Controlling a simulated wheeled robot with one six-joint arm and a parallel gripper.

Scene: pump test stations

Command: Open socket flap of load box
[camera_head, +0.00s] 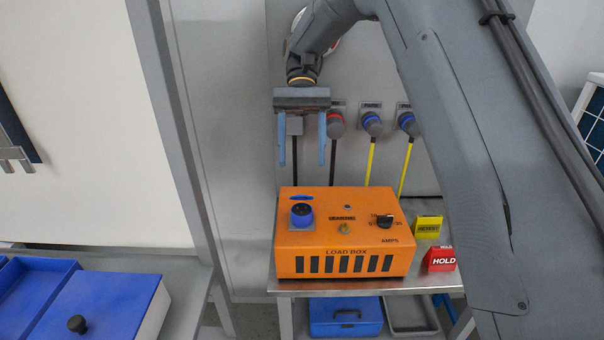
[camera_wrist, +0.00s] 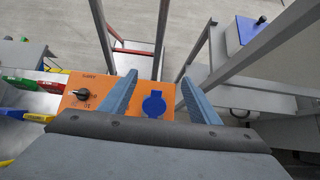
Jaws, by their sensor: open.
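The orange load box (camera_head: 345,262) sits on a metal bench. Its blue round socket (camera_head: 301,217) is at the far left of its top and shows a dark face with round holes. A blue flap (camera_head: 301,197) appears as a thin oval behind that face, seemingly raised. In the wrist view a smooth blue disc (camera_wrist: 154,104), seemingly the flap's back, lies between the fingers and hides the socket face. My gripper (camera_head: 302,163) is open and empty, pointing down above and behind the socket, apart from it. It also shows in the wrist view (camera_wrist: 159,77).
A yellow block (camera_head: 428,227) and a red HOLD block (camera_head: 440,260) stand right of the box. Plugs with black and yellow cables (camera_head: 372,123) hang on the back panel. A blue case (camera_head: 345,317) is on the lower shelf. Blue bins (camera_head: 95,310) are at left.

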